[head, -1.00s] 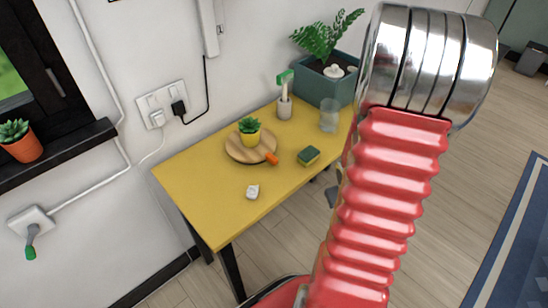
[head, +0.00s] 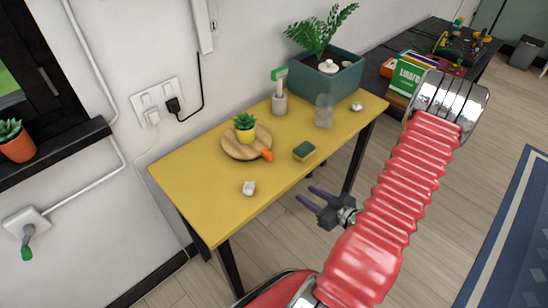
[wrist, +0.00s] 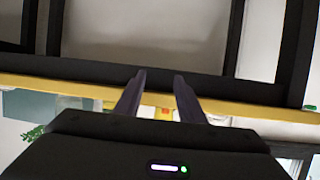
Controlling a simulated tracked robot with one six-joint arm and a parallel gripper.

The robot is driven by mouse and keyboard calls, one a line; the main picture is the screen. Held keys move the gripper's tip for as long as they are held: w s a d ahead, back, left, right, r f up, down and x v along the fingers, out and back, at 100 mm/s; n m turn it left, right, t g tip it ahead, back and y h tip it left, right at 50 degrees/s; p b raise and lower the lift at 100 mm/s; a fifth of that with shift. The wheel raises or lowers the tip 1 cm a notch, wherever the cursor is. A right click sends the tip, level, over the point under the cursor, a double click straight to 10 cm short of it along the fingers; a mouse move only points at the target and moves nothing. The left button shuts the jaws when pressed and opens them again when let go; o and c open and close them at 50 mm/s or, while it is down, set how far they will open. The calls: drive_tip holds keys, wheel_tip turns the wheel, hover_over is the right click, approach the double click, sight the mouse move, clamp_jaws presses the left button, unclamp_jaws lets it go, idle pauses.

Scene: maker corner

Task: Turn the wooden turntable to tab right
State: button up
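The wooden turntable (head: 232,150) is a round wooden disc on the yellow table. Its orange tab (head: 267,155) points toward the lower right, at the table's front side. A small yellow pot with a succulent (head: 245,128) stands on the disc. My gripper (head: 309,199) is in front of the table, below its top and apart from the turntable. Its two dark fingers are spread with nothing between them. In the wrist view the open fingers (wrist: 159,78) point at the table's front edge, with a small orange and yellow patch showing between them, too little to identify.
The table's front left is mostly clear.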

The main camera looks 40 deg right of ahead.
sight(272, 157)
wheel_tip(272, 157, up, 8)
drive_tip(key=w+a+n+t+y, duration=0.1)
drive_tip(key=a+t, duration=0.1)
drive_tip(key=t, duration=0.2)
drive_tip(key=shift+r+y, duration=0.15)
drive_tip(key=shift+y, duration=0.25)
drive_tip(key=shift+w+a, duration=0.1)
drive_tip(key=shift+w, duration=0.15)
drive_tip(key=shift+w+a, duration=0.3)
drive_tip(key=shift+w, duration=1.95)
drive_tip(key=shift+w+a, duration=0.35)
drive_tip(key=shift+w, duration=1.85)
drive_tip(key=shift+w+a, duration=0.3)
drive_tip(key=shift+w, duration=1.95)
drive_tip(key=shift+c, duration=0.2)
clamp_jaws()
